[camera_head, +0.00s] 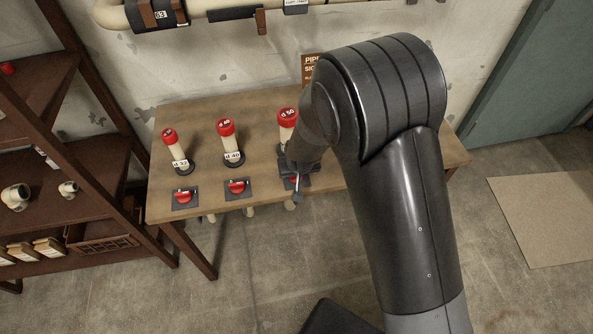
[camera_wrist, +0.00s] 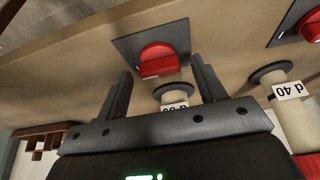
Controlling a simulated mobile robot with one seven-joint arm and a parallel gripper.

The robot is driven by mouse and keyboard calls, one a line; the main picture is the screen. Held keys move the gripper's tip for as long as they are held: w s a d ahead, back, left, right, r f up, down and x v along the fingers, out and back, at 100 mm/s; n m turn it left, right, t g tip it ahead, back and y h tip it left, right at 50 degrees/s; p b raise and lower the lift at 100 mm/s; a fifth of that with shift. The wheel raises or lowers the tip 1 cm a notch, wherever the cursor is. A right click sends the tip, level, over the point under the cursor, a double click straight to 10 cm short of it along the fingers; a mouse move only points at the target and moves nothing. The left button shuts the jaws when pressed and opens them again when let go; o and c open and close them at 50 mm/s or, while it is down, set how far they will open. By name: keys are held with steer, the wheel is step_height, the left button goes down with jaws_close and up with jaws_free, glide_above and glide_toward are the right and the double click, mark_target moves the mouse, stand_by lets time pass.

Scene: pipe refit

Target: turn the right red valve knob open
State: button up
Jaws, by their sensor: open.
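The right red valve knob (camera_head: 294,180) sits on a dark square plate at the front of the wooden table, mostly hidden by my gripper (camera_head: 297,192). In the wrist view the knob (camera_wrist: 158,61) is clear, with its raised bar running roughly across the picture. My gripper (camera_wrist: 161,72) is open and empty. Its two fingers stand on either side of the knob in that picture, and I cannot tell any contact. The red-capped d 50 pipe (camera_head: 287,120) stands behind the knob; part of it (camera_wrist: 173,95) shows between my fingers.
The middle knob (camera_head: 237,187) and left knob (camera_head: 184,197) sit along the table front (camera_head: 215,208). The d 40 pipe (camera_head: 229,140) and d 32 pipe (camera_head: 173,150) stand behind them. A shelf (camera_head: 75,190) is at left. Floor at right is open.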

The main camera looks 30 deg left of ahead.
steer(key=shift+r, duration=0.1)
steer(key=v, duration=1)
steer(key=shift+r, duration=0.3)
steer(key=w+d+r+m+t+h, duration=0.1)
steer(key=w+d+r+m, duration=0.1)
steer(key=d+r, duration=0.8)
steer(key=w+d+r+m, duration=0.3)
steer(key=d+r, duration=0.4)
steer(key=d, duration=0.8)
steer(key=s+d+r+m+h, duration=0.1)
steer(key=s+d+r+m, duration=0.1)
steer(key=s+d, duration=0.4)
steer(key=s+d+r+m+t+h, duration=0.1)
steer(key=s+d+r, duration=0.3)
steer(key=s+d, duration=0.3)
steer(key=shift+d+r+m, duration=0.3)
steer(key=shift+d+m, duration=0.1)
steer(key=shift+d, duration=2.1)
steer(key=shift+s, duration=0.1)
